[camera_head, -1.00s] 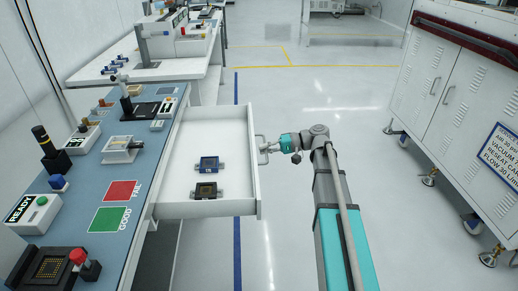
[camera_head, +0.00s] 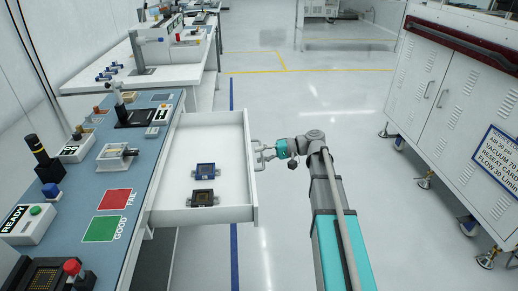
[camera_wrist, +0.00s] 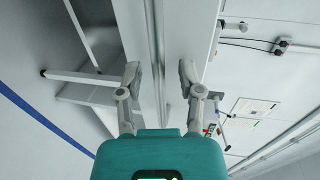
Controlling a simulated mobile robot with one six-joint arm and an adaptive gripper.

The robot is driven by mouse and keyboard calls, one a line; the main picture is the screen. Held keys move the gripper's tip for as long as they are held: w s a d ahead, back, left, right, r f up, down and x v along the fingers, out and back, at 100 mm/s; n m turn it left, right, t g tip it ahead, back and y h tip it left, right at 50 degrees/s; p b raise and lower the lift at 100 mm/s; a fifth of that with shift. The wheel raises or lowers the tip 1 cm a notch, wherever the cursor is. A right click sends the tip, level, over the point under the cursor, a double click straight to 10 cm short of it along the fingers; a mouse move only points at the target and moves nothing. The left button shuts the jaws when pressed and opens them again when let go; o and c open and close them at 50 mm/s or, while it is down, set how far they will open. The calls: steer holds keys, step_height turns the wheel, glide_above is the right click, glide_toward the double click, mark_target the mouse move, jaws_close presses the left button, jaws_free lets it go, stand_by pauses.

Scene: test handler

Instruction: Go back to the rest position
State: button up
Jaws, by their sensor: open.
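My gripper (camera_head: 262,155) is at the front of the open drawer (camera_head: 221,130), beside the drawer's handle (camera_head: 254,160). In the wrist view my gripper (camera_wrist: 158,75) has its two fingers apart, with the pale drawer front and handle bar (camera_wrist: 158,40) between them. Whether a finger touches the handle cannot be told. The drawer is pulled out from the blue-topped bench (camera_head: 129,178). A blue socket piece (camera_head: 205,171) and a dark socket piece (camera_head: 203,198) lie inside it.
The bench carries a red FAIL patch (camera_head: 115,199), a green GOOD patch (camera_head: 102,228), a READY box (camera_head: 28,223) and several small fixtures. A white cabinet (camera_head: 440,95) on casters stands at the right. The floor (camera_head: 330,100) between is clear.

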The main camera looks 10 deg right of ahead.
steer(key=shift+d, duration=0.1)
steer(key=w+d+m+t, duration=0.1)
steer(key=d+m+t, duration=0.1)
steer(key=d, duration=0.3)
steer(key=s+f+n+g+h, duration=0.3)
steer(key=s+f+h, duration=1.2)
steer(key=s, duration=0.3)
step_height(320, 180, up, 28)
steer(key=p, duration=2.8)
steer(key=shift+s+a+r+h, duration=0.2)
steer(key=shift+a+h, duration=0.05)
steer(key=shift+h, duration=0.05)
